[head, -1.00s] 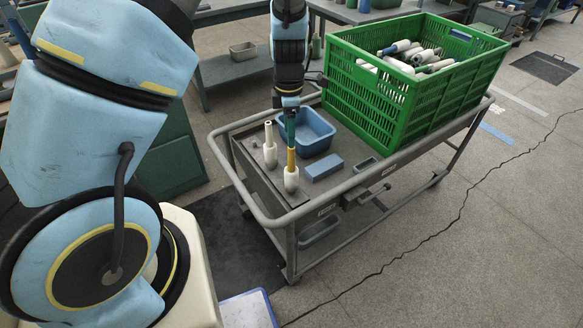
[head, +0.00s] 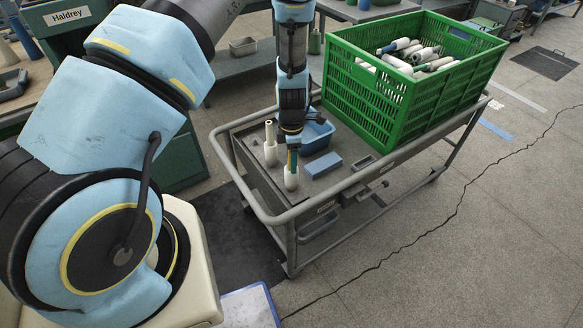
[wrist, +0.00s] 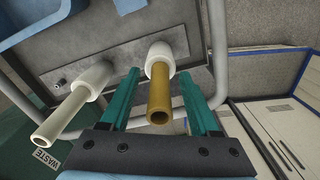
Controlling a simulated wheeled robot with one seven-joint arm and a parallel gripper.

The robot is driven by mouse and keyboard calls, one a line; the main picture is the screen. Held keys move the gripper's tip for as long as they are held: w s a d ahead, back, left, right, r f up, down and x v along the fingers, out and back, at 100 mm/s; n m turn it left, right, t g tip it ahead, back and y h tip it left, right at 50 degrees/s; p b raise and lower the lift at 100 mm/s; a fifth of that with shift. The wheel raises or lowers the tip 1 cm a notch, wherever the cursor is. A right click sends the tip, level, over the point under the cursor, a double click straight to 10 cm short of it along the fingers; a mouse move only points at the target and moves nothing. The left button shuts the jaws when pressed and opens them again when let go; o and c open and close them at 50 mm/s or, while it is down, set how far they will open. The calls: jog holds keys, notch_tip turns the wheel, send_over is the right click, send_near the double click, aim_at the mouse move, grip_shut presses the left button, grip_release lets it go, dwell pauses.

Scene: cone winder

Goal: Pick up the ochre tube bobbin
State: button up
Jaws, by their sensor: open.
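The ochre tube bobbin (wrist: 160,100) stands upright on the cart top, its ochre tube rising from a white yarn body. In the wrist view it lies between the two green fingers of my gripper (wrist: 162,88), which are open on either side of it. In the head view my gripper (head: 292,160) is over this bobbin and hides most of its tube; the white body (head: 291,181) shows below. A second bobbin with a cream tube (head: 269,143) stands just to the left; it also shows at left in the wrist view (wrist: 72,103).
A blue bin (head: 318,135) is behind my gripper, and a blue block (head: 321,165) lies to its right. A green crate (head: 385,98) holding several bobbins stands on the cart's right part. The cart's grey rail (head: 243,192) runs along its edge.

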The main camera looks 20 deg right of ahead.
jog(key=shift+f, duration=0.1)
grip_shut()
dwell(0.5)
